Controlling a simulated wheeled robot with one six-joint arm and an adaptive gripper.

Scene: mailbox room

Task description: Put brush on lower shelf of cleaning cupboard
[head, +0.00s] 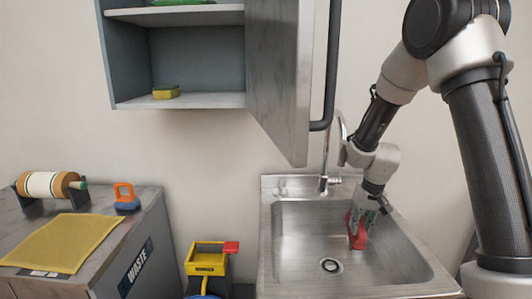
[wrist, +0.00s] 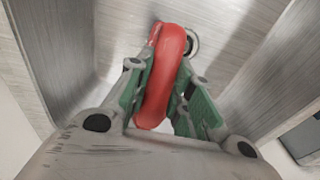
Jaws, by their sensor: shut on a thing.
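My gripper (head: 367,203) reaches down into the steel sink at the right and is shut on a red brush (head: 356,231). In the wrist view the red curved handle of the brush (wrist: 164,80) sits between the green finger pads; its far end and any bristles cannot be made out. The brush is inside the sink basin; whether it touches the bottom is unclear. The cleaning cupboard (head: 122,62) hangs on the wall at upper left, its door (head: 282,75) open to the right. Its lower shelf (head: 205,100) holds a yellow-green sponge (head: 166,92) at the left, with bare room to the right.
The sink (head: 300,235) has a tap (head: 326,170) at its back, close to my arm. At left, a waste counter (head: 150,235) carries a roll, a yellow cloth and an orange-blue object. A yellow bucket (head: 207,262) stands between.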

